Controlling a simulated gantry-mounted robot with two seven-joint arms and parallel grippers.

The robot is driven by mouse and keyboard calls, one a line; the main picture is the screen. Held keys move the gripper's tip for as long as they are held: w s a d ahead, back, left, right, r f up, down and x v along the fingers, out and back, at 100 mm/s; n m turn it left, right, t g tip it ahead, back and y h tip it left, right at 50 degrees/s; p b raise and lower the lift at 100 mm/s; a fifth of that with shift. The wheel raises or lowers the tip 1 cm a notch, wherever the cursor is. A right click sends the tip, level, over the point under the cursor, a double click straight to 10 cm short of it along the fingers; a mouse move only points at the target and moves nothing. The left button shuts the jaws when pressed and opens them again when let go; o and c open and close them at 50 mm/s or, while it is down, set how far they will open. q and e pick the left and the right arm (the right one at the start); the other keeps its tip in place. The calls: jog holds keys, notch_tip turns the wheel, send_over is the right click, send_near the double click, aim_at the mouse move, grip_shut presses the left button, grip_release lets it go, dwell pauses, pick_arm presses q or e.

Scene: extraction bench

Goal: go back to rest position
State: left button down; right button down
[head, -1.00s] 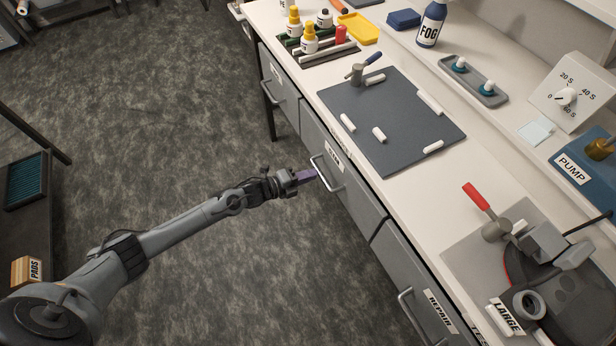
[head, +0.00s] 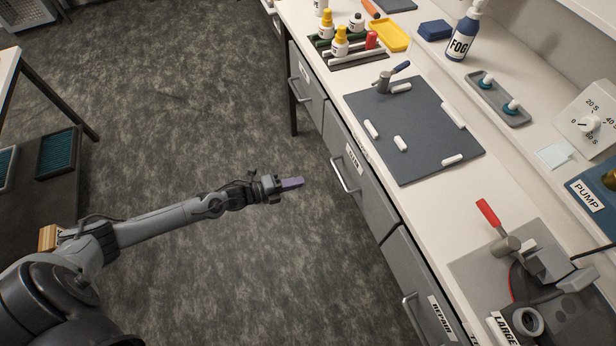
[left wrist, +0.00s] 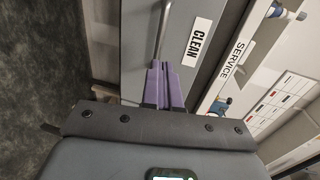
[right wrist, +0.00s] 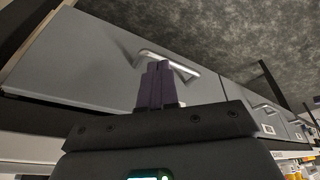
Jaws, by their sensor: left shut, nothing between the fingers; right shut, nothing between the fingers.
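My left gripper (head: 292,184) reaches in from the left over the open floor in the head view. Its purple fingers are together with nothing between them, and it is apart from the drawer handle (head: 343,176) of the bench front. The left wrist view shows its closed fingers (left wrist: 163,88) in front of a drawer labelled CLEAN (left wrist: 199,38), whose handle lies beyond the fingertips. My right gripper is not in the head view. In the right wrist view its purple fingers (right wrist: 156,84) are together and empty, in front of a grey drawer front (right wrist: 85,55) with a metal handle (right wrist: 168,64).
The white bench (head: 432,205) carries a dark mat (head: 420,125) with white pieces, yellow-capped bottles (head: 340,42), a FOG bottle (head: 463,35) and a red-handled clamp (head: 490,213). The drawers look shut. Open floor (head: 200,110) lies left of the bench.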

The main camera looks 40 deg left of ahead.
pick_arm(q)
jog(key=s+d+f+n, duration=0.2)
jog(key=s+d+f, duration=0.15)
jog(key=s, duration=0.35)
jog(key=s+d+r+n+y, duration=0.25)
jog(key=d+r+n, duration=0.4)
jog(key=d, duration=0.45)
jog(key=s+a+r+n+g+y, duration=0.2)
jog(key=s+r+n+g+y, duration=0.1)
jog(key=s+n+g, duration=0.3)
jog(key=s+a+r+n+g+y, duration=0.3)
jog(key=s+n+g, duration=0.1)
jog(key=s+n, duration=0.35)
notch_tip(320, 180, up, 36)
jog(key=p, duration=3.6)
jog(key=shift+w+p, duration=0.2)
jog(key=shift+p, duration=0.1)
jog(key=shift+d, duration=0.1)
